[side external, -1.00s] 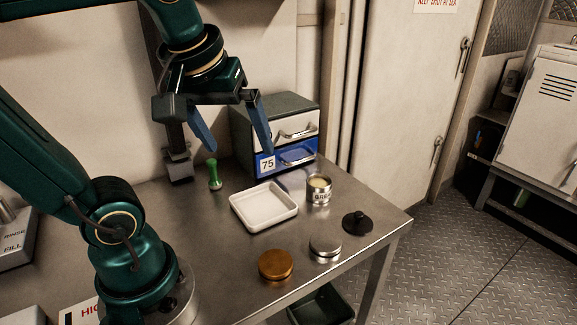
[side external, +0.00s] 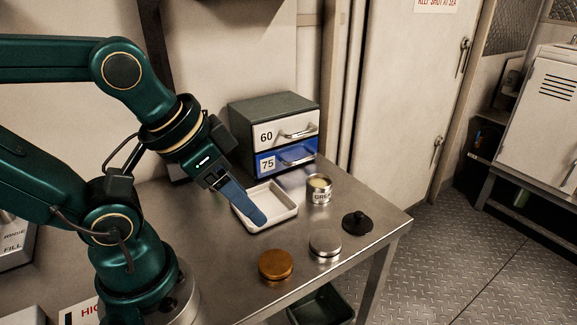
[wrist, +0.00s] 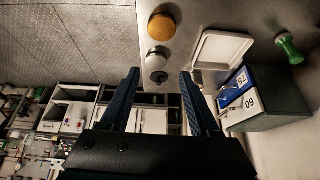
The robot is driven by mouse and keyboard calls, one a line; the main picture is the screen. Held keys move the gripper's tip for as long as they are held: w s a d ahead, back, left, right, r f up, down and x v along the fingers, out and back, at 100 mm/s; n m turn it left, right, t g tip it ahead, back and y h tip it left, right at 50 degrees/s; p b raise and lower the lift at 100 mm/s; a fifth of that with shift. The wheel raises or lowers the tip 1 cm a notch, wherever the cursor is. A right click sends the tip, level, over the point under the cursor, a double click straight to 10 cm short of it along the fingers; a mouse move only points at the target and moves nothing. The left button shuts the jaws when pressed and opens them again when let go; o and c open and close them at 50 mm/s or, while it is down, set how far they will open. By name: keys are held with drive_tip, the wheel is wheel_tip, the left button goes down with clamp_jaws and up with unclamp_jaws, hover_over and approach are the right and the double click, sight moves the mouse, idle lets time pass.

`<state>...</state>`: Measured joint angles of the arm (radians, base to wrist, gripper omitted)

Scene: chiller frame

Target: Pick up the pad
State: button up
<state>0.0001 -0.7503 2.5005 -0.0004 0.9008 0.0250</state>
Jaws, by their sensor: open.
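No thing in view is clearly a pad. Round pieces on the steel table are a copper-orange disc (side external: 276,265), a silver disc (side external: 325,246) and a black disc with a raised knob (side external: 357,222). They also show in the wrist view as the orange disc (wrist: 161,27), silver disc (wrist: 158,60) and black piece (wrist: 161,76). My gripper (side external: 256,217) has blue fingers and appears over the white tray (side external: 291,214) in the side view. In the wrist view my gripper (wrist: 160,80) is open with nothing held between its fingers.
A two-drawer cabinet (side external: 273,102), marked 60 and 75, stands at the back. A green-handled tool (wrist: 288,48) shows in the wrist view. The tray looks empty. The table's front edge lies close to the discs.

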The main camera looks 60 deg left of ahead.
drive_tip(key=w+a+r+m+g+y, duration=0.2)
drive_tip(key=w+a+r+m+g, duration=0.15)
drive_tip(key=w+a+m, duration=0.65)
drive_tip(key=s+a+f+n+g, duration=0.1)
drive_tip(key=a+f+n, duration=0.1)
drive_tip(key=a, duration=0.4)
drive_tip(key=s+a+f+n+g+h, duration=0.1)
drive_tip(key=s+a+f+n, duration=0.1)
drive_tip(key=a+f, duration=0.3)
drive_tip(key=s+a+f+n+g, duration=0.1)
drive_tip(key=a+f, duration=0.2)
drive_tip(key=a, duration=0.5)
drive_tip(key=shift+s+a+f+n+g, duration=0.2)
drive_tip(key=shift+s+f+n+g, duration=0.05)
drive_tip(key=shift+s+n, duration=0.15)
drive_tip(key=shift+f, duration=0.25)
drive_tip(key=shift+s+a+f, duration=0.1)
drive_tip(key=shift+s+f, duration=0.05)
drive_tip(key=shift+f, duration=0.95)
drive_tip(key=shift+s+a+f, duration=0.1)
drive_tip(key=shift+s+f, duration=0.05)
drive_tip(key=shift+f, duration=0.95)
